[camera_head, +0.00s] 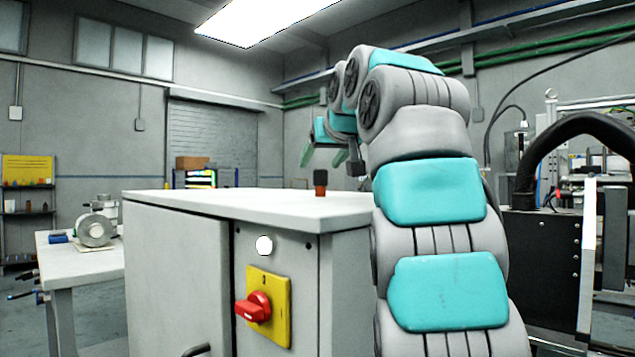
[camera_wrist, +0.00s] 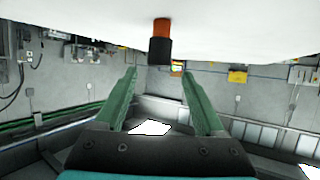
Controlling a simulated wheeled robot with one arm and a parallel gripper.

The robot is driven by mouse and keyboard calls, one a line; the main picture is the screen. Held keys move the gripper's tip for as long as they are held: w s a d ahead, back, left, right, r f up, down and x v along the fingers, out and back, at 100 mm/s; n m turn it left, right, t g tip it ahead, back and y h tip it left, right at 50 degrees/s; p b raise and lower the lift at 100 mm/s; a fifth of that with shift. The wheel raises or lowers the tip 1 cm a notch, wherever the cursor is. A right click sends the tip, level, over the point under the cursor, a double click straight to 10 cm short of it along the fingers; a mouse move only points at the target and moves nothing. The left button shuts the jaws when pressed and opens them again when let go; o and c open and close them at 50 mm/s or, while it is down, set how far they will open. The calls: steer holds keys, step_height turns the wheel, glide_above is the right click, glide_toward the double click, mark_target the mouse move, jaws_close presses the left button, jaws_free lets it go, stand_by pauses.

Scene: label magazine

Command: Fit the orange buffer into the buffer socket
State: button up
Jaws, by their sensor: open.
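The orange buffer (camera_head: 320,190) stands upright on the white top of the grey cabinet (camera_head: 160,197). It has a dark upper part and an orange lower part. In the wrist view, which is upside down, the buffer (camera_wrist: 161,27) hangs from the white surface, near the middle line between the fingers. My gripper (camera_head: 323,157) is open and empty, with green fingers, above the cabinet top. The fingers also show in the wrist view (camera_wrist: 159,73), apart from the buffer. I cannot make out a buffer socket in either view.
A side table (camera_head: 52,249) with a grey machine (camera_head: 95,231) stands left. Dark equipment (camera_head: 541,262) stands right. The cabinet top around the buffer looks clear.

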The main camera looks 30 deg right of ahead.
mark_target(316, 177)
steer(key=shift+w+d+f, duration=0.15)
steer(key=shift+w+f, duration=0.5)
steer(key=x, duration=0.4)
steer(key=shift+d+f, duration=0.1)
steer(key=shift+f, duration=0.25)
jaws_close()
